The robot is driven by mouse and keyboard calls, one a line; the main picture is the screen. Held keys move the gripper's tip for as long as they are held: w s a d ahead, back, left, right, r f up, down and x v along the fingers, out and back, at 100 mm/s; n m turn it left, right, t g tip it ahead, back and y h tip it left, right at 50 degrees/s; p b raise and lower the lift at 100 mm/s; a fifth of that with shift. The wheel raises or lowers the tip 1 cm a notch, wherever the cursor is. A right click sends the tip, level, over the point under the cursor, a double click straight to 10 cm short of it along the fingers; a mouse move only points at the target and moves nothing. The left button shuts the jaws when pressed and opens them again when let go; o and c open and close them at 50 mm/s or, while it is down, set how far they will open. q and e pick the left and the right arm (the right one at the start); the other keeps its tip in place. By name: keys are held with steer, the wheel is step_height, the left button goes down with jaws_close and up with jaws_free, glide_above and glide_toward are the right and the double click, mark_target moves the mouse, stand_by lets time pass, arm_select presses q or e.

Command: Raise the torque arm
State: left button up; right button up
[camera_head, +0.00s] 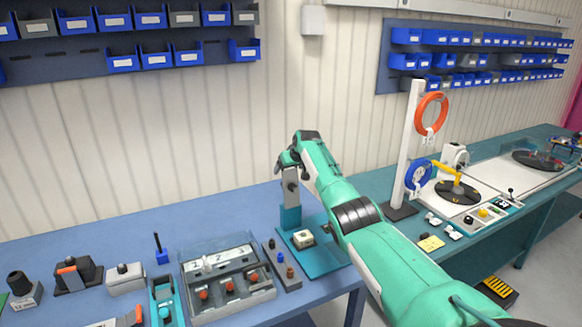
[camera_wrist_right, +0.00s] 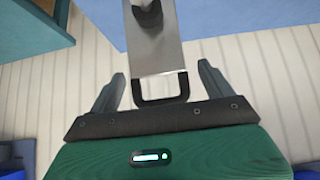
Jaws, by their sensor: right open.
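A grey metal bar (camera_wrist_right: 153,40) with a black loop handle (camera_wrist_right: 161,101) fills the top middle of the right wrist view; it appears to be the torque arm. In the head view a grey upright bar (camera_head: 291,188) rises from a teal post (camera_head: 290,217) on a teal base plate. My right gripper (camera_head: 284,164) is at the top of this bar. In the right wrist view my right gripper (camera_wrist_right: 161,76) is open, one finger on each side of the handle, with gaps to both. My left gripper is not in view.
A pale block (camera_head: 303,238) sits on the teal plate. A grey box with red knobs (camera_head: 229,283) and a small button strip (camera_head: 282,262) stand to the left. A white post (camera_head: 405,150) with reels stands on the right bench. Blue bins hang on the wall.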

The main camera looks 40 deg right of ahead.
steer(key=b+v, duration=0.4)
steer(key=v, duration=0.9)
steer(key=shift+s+a, duration=0.1)
steer(key=shift+s, duration=0.1)
stand_by(0.4)
